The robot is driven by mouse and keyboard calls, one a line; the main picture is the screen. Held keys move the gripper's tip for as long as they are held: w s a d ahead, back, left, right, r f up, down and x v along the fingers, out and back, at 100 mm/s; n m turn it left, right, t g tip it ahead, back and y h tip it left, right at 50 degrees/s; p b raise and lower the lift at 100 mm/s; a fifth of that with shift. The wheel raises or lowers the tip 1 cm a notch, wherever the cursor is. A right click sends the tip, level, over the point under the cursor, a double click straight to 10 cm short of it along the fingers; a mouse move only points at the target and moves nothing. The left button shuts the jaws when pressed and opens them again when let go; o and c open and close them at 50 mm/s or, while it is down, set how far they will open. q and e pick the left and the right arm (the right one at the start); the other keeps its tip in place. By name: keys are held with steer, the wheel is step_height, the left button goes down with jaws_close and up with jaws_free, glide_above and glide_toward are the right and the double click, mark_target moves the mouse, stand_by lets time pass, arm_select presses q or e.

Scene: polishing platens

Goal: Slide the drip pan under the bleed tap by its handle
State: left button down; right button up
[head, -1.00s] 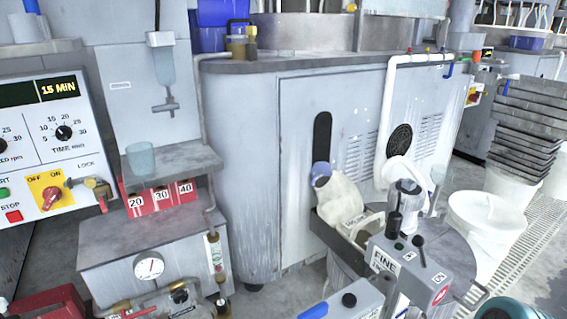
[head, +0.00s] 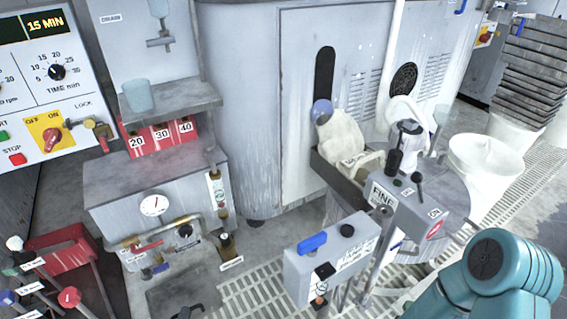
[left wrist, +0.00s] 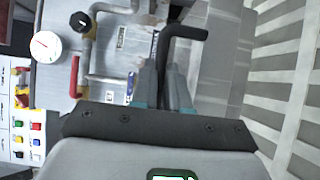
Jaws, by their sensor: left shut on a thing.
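My left gripper (left wrist: 164,72) is in the left wrist view, its two fingers closed around a black bent handle (left wrist: 185,33). In the head view a dark grey flat pan (head: 172,293) lies low in front of the machine, with a black handle (head: 188,312) at the bottom edge. The left gripper is not clearly seen there. A brass fitting with a tag (head: 228,245) is right of the pan; I cannot tell whether it is the bleed tap. A red lever valve (head: 145,246) sits above the pan, and its lever (left wrist: 73,76) also shows in the left wrist view. My right gripper is out of view.
A pale box with a blue switch (head: 330,257) stands right of the pan, over floor grating (head: 255,296). My teal arm link (head: 500,275) fills the lower right.

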arm_select(q)
steer(key=shift+w+a, duration=0.25)
steer(key=shift+w, duration=0.15)
steer(key=shift+w+a, duration=0.75)
steer(key=shift+w, duration=0.2)
steer(key=shift+w+a, duration=0.75)
steer(key=shift+w, duration=0.15)
steer(key=shift+w+a, duration=0.1)
steer(key=shift+w+a, duration=0.45)
steer(key=shift+w, duration=0.1)
steer(key=c, duration=1.1)
jaws_free()
steer(key=shift+o, duration=0.2)
steer(key=shift+s, duration=0.15)
